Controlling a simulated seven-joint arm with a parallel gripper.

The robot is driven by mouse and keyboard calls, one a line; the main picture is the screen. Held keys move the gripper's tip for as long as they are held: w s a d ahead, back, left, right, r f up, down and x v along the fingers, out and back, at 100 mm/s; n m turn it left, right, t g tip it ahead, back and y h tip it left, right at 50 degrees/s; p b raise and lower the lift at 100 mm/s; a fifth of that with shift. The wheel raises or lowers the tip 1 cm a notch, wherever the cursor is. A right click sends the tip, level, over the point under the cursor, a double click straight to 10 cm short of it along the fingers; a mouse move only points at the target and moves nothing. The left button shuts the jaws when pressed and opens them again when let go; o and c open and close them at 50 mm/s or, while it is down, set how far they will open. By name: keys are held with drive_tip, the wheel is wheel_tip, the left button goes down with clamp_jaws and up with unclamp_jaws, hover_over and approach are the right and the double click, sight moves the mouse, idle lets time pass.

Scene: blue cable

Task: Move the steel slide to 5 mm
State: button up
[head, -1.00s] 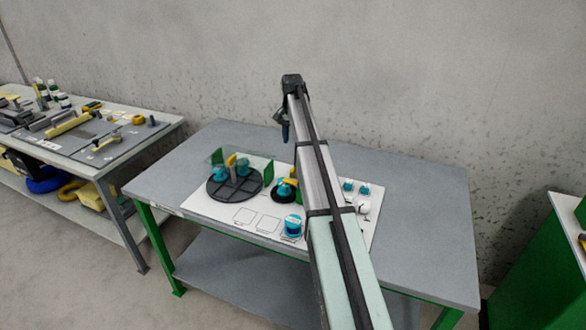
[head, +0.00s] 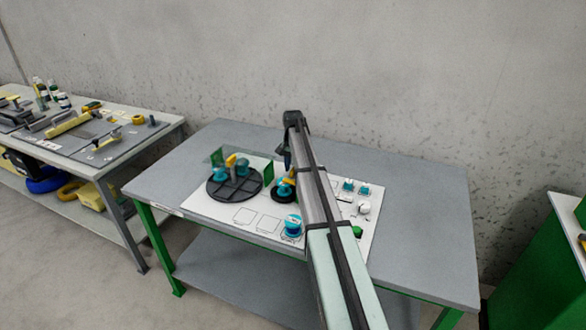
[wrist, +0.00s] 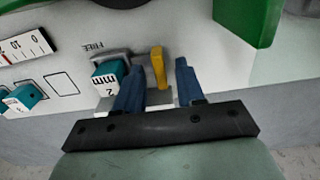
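My gripper (wrist: 161,70) has two blue fingers, spread apart. In the wrist view a yellow lever (wrist: 158,66) shows between the fingertips; I cannot tell whether they touch it. Left of the left finger is a grey metal piece (wrist: 108,56) beside the word FREE, with a teal block (wrist: 108,78) marked 2 against it. I cannot tell for sure whether this metal piece is the steel slide. A white scale (wrist: 28,45) marked 0 and 10 lies at the upper left. In the head view my gripper (head: 287,160) is above the board, its fingers partly hidden.
The white board (head: 205,206) carries a dark disc (head: 222,190), a teal knob (head: 292,225), small teal blocks (head: 364,190), a white knob (head: 364,207) and green plates (head: 268,173). Another teal block (wrist: 24,98) is at the wrist view's left. The table's right side (head: 430,220) is clear.

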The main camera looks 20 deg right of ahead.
drive_tip(key=shift+f, duration=0.35)
clamp_jaws()
idle(0.6)
